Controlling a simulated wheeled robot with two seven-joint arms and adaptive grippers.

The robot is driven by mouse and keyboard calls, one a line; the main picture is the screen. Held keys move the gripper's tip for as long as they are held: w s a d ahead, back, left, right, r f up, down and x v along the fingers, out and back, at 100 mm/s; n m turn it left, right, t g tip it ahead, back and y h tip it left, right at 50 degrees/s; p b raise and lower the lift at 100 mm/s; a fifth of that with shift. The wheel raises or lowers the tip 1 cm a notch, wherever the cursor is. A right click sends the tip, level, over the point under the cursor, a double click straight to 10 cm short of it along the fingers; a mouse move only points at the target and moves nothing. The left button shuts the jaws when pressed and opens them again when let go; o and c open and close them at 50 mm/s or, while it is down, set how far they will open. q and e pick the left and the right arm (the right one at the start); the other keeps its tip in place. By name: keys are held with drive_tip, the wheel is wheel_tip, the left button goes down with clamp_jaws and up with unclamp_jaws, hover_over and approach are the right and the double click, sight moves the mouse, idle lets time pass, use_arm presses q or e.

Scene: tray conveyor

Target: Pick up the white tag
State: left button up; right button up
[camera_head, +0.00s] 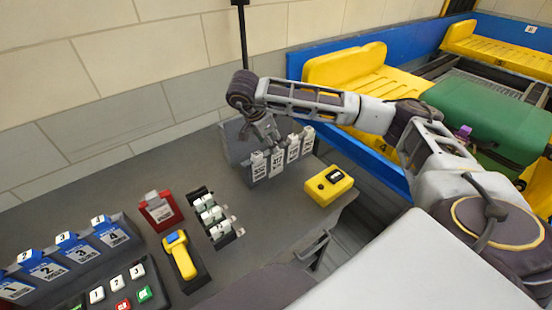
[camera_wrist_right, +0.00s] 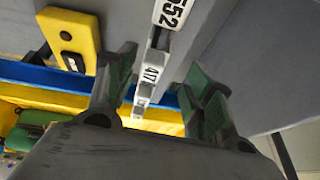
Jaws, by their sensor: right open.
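Several white tags stand in a row of grey holders at the back of the grey table. The front-left white tag (camera_head: 257,164) and its neighbours show printed black numbers. My right gripper (camera_head: 264,140) is above the left end of this row, pointing down. In the right wrist view its two green-padded fingers (camera_wrist_right: 165,75) are spread apart with nothing gripped. A white tag marked 417 (camera_wrist_right: 152,68) shows between the fingers, and another tag (camera_wrist_right: 172,12) lies beyond them. I cannot tell whether a finger touches a tag. My left gripper is not in view.
A yellow box (camera_head: 328,186) stands right of the tags. A red holder (camera_head: 159,211), a yellow scanner (camera_head: 180,256) and a rack of white rolls (camera_head: 213,214) are nearer. The conveyor with yellow trays (camera_head: 345,68) is behind my arm.

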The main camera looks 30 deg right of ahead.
sight(275, 156)
drive_tip(key=shift+s+d+f, duration=0.15)
drive_tip(key=shift+d+f, duration=0.05)
drive_tip(key=shift+f, duration=0.4)
drive_tip(key=shift+p+x, duration=0.35)
drive_tip(key=shift+x, duration=1.55)
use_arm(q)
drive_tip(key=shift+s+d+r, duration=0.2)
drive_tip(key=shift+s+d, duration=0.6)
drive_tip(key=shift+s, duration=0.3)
use_arm(e)
drive_tip(key=shift+s, duration=0.15)
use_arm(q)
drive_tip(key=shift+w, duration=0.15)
